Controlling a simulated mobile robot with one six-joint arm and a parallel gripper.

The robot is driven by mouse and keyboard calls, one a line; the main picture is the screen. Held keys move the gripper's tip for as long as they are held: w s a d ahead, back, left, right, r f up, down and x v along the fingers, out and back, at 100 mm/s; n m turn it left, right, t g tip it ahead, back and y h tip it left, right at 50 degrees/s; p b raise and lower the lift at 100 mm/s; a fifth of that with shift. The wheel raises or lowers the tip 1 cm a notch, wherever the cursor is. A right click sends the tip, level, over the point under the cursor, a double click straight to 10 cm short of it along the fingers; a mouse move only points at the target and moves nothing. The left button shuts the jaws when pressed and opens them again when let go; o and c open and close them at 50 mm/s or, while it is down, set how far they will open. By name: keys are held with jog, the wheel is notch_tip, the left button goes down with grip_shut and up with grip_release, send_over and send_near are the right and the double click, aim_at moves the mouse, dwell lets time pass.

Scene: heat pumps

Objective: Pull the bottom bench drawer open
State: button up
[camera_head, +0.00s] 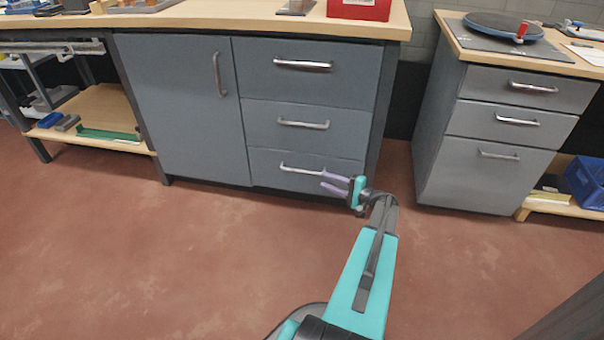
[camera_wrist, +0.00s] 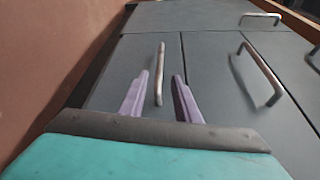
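The bottom bench drawer (camera_head: 264,160) is the lowest of three grey drawers in the bench and looks shut. Its silver bar handle (camera_head: 297,169) runs across its front. In the wrist view the bottom drawer's front (camera_wrist: 118,72) fills the left middle, with its handle (camera_wrist: 160,72) between my two purple fingers. My gripper (camera_head: 323,180) is at the right end of that handle in the head view. The fingers are open, one on each side of the bar, with gaps visible in the wrist view (camera_wrist: 160,77). I cannot tell how deep the handle sits between the fingers.
The middle drawer (camera_head: 262,112) and top drawer (camera_head: 255,75) are shut above. A cabinet door (camera_head: 180,100) is shut on the left. A second drawer unit (camera_head: 450,180) stands to the right. The red floor (camera_head: 180,260) in front is clear.

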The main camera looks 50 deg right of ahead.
aim_at(302, 171)
jog(key=w+b, duration=0.1)
jog(key=w, duration=0.2)
jog(key=w+a+b, duration=0.1)
jog(key=w, duration=0.3)
jog(key=w+a+f+b, duration=0.1)
jog(key=w, duration=0.3)
jog(key=shift+w+b, duration=0.4)
jog(key=shift+w, duration=0.3)
grip_shut()
jog(key=shift+s+a, duration=0.1)
jog(key=shift+a, duration=0.15)
